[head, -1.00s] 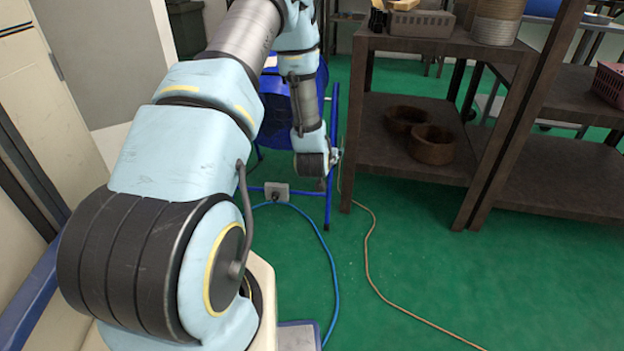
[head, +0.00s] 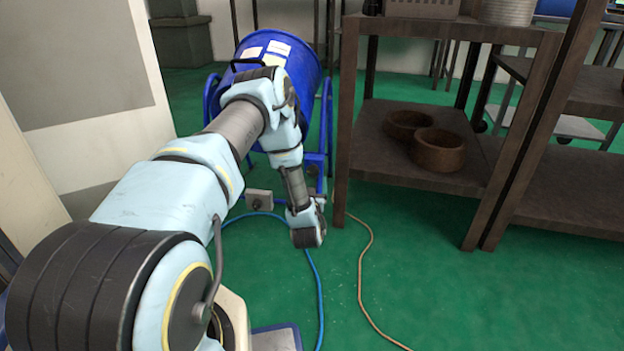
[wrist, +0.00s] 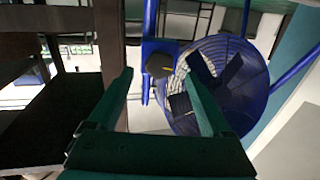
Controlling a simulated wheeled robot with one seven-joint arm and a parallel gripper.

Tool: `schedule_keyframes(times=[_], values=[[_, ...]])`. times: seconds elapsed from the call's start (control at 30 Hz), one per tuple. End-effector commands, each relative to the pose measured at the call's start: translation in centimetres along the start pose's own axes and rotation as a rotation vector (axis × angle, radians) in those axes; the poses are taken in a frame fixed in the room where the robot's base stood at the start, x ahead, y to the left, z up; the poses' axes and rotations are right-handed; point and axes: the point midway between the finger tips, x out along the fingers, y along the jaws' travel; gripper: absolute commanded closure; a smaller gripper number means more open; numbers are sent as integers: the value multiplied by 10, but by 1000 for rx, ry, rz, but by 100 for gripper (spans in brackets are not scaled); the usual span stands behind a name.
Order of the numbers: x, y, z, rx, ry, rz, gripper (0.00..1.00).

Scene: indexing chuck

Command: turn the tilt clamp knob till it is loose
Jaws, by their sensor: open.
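A blue drum (head: 290,58) sits tilted on a blue tubular stand in the head view. In the wrist view its ribbed, bowl-like blue end (wrist: 240,80) shows at the right with dark and pale pieces in it. A dark, rounded knob-like part (wrist: 159,65) sits on a blue upright beside the drum; I take it for the tilt clamp knob. My gripper (wrist: 158,76) is open, its two green fingers pointing toward that part, which appears between the fingertips. No contact can be made out. In the head view my wrist hides the fingers and the knob.
A dark shelf rack (head: 345,130) stands close to the right of my wrist, with two brown bowls (head: 437,150) on its lower shelf. A blue hose (head: 318,290) and a tan cable (head: 362,280) lie on the green floor. The floor at the front right is clear.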

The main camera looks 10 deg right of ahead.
Motion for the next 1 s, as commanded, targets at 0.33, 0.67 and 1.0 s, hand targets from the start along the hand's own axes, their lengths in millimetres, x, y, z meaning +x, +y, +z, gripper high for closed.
schedule_keyframes(times=[0.33,0.67,1.0], values=[[44,0,1,0,0,-1,17],[47,0,0,0,-1,0,17],[47,0,0,0,-1,0,54]])
